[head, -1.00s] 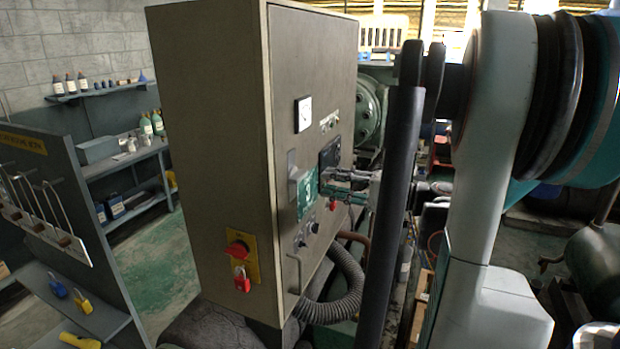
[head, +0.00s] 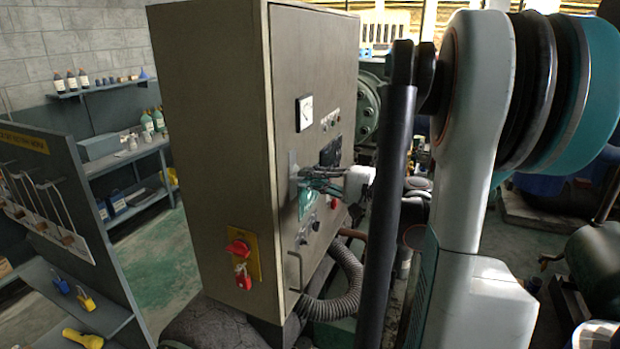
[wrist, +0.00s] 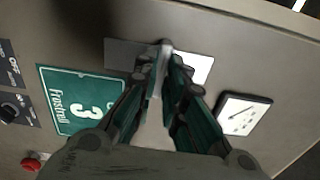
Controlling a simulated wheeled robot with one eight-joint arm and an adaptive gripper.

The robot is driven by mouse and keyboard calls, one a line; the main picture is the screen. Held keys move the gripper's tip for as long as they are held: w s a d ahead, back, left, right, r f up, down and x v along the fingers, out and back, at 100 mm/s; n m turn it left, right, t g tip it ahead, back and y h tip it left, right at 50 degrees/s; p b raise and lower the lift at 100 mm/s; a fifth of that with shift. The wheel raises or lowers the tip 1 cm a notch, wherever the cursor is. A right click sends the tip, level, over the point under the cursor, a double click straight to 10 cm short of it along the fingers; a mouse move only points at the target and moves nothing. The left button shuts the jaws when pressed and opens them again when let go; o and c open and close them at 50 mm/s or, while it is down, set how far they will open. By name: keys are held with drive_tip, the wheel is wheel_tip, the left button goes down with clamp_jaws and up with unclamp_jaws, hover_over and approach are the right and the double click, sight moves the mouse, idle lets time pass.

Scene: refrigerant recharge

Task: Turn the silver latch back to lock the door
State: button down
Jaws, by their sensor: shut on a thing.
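The silver latch (wrist: 166,46) shows in the wrist view as a small metal handle in front of a pale rectangular plate (wrist: 198,66) on the cabinet door. My gripper (wrist: 163,62) is shut on the latch, with its dark fingertips close together around it. In the head view my gripper (head: 310,173) is at the front of the grey-beige cabinet door (head: 312,95), by the near edge. The latch plate (head: 292,165) shows there as a pale strip, but the handle is mostly hidden by the fingers. The door looks flush with the cabinet.
A green "3" sign (wrist: 82,99), a dial gauge (wrist: 240,114) and a black knob (wrist: 9,112) sit on the door around my gripper. A red switch (head: 238,248) with a red padlock is on the cabinet's side. A corrugated hose (head: 345,290) runs below the door.

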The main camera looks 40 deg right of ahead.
drive_tip(key=m+b, duration=0.1)
drive_tip(key=m, duration=0.3)
drive_tip(key=m+b, duration=0.1)
drive_tip(key=m, duration=0.3)
drive_tip(key=shift+f+m, duration=0.1)
drive_tip(key=shift+m, duration=0.2)
idle(0.3)
drive_tip(key=shift+a+m+b, duration=0.1)
drive_tip(key=shift+m+b, duration=0.3)
drive_tip(key=shift+m, duration=1.8)
